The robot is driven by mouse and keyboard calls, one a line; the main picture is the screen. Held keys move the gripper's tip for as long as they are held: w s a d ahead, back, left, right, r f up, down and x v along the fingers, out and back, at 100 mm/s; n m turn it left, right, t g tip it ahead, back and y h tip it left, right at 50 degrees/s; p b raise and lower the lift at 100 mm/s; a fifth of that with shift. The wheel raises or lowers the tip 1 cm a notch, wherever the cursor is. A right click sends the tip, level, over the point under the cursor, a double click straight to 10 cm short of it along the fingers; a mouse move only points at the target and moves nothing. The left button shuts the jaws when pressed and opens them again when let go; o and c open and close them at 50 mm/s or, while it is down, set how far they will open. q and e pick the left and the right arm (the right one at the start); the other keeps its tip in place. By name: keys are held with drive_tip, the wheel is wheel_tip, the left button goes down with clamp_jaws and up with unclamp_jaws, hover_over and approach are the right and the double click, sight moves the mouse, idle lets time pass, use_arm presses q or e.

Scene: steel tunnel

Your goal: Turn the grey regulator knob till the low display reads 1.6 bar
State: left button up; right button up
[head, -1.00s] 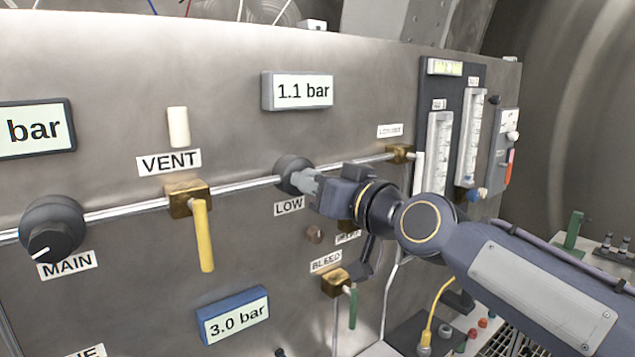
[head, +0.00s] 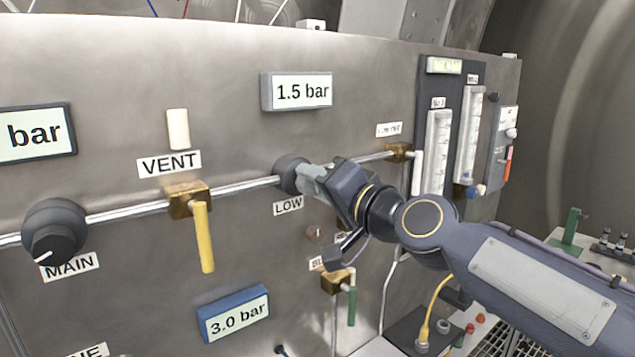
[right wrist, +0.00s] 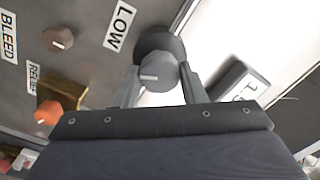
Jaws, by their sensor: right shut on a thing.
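The grey regulator knob (head: 291,174) sits on the pipe above the LOW label (head: 288,205). In the right wrist view the knob (right wrist: 158,72) has a white pointer line and stands between the two fingers. My right gripper (head: 311,182) is shut on the knob and hides part of it. The low display (head: 302,92), above the knob, reads 1.5 bar. It is partly seen and cut off in the right wrist view (right wrist: 240,83). My left gripper is not in view.
The VENT valve's yellow lever (head: 203,236) and the black MAIN knob (head: 53,232) are to the left. A blue-framed display (head: 234,313) below reads 3.0 bar. The green BLEED lever (head: 351,305) hangs below my right wrist. Flow tubes (head: 437,153) stand to the right.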

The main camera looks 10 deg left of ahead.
idle(0.3)
drive_tip(key=o, duration=1)
drive_tip(key=b+v, duration=0.3)
drive_tip(key=v, duration=0.4)
drive_tip(key=shift+s+d, duration=0.25)
drive_tip(key=shift+d, duration=0.1)
